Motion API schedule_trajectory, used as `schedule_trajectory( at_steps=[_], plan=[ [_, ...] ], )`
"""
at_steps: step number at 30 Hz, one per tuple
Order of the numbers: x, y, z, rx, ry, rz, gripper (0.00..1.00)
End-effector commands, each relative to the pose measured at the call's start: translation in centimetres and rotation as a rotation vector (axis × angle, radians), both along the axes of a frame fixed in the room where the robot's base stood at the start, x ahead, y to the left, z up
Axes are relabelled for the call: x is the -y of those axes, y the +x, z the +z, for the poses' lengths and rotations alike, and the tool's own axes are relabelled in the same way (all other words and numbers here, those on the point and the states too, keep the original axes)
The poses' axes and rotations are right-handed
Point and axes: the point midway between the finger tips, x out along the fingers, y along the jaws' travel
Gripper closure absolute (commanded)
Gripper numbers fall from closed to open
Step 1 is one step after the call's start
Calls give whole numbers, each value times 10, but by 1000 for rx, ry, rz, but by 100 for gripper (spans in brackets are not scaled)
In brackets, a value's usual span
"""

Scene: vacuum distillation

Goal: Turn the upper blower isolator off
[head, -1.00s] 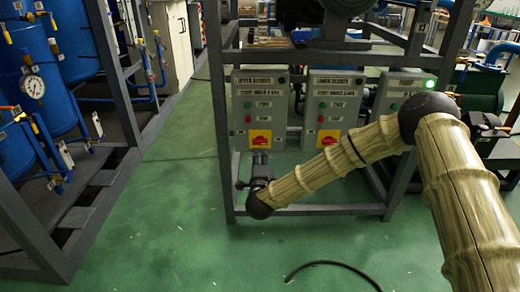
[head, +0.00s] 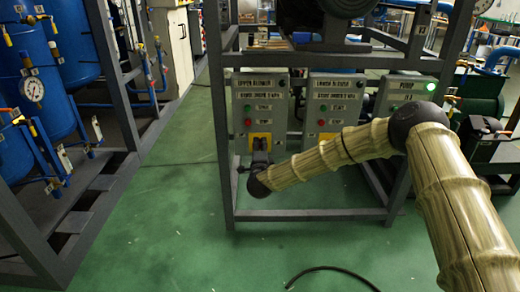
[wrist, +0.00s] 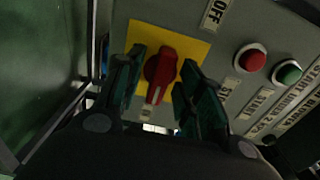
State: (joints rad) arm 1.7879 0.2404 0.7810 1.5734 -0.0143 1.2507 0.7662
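The upper blower box (head: 262,103) is a grey panel on the frame, with a green and a red button. Its isolator is a red rotary knob (wrist: 161,70) on a yellow plate (wrist: 185,42) in the wrist view. The white mark on the knob points to the lower label, away from the OFF label (wrist: 213,14). My gripper (wrist: 163,84) is open, with one dark green finger on each side of the knob and small gaps showing.
The lower blower box (head: 335,103) stands just to the right, and the pump box (head: 405,90) with a lit green lamp is farther right. Steel frame posts surround the panels. A black cable (head: 335,268) lies on the open green floor.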

Motion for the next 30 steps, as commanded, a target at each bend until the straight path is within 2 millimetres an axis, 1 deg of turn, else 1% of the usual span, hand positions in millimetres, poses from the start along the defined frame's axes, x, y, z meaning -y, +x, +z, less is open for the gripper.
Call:
schedule_trajectory(
  at_steps=[3,4,8,9,10,20,26,30],
  plan=[
    [0,0,0,0,0,0,62],
    [0,0,0,0,0,0,64],
    [0,0,0,0,0,0,88],
    [0,0,0,0,0,0,95],
    [0,0,0,0,0,0,100],
    [0,0,1,0,-22,0,100],
    [0,-1,3,1,-109,1,100],
    [-1,-1,3,0,-213,1,100]
  ],
)
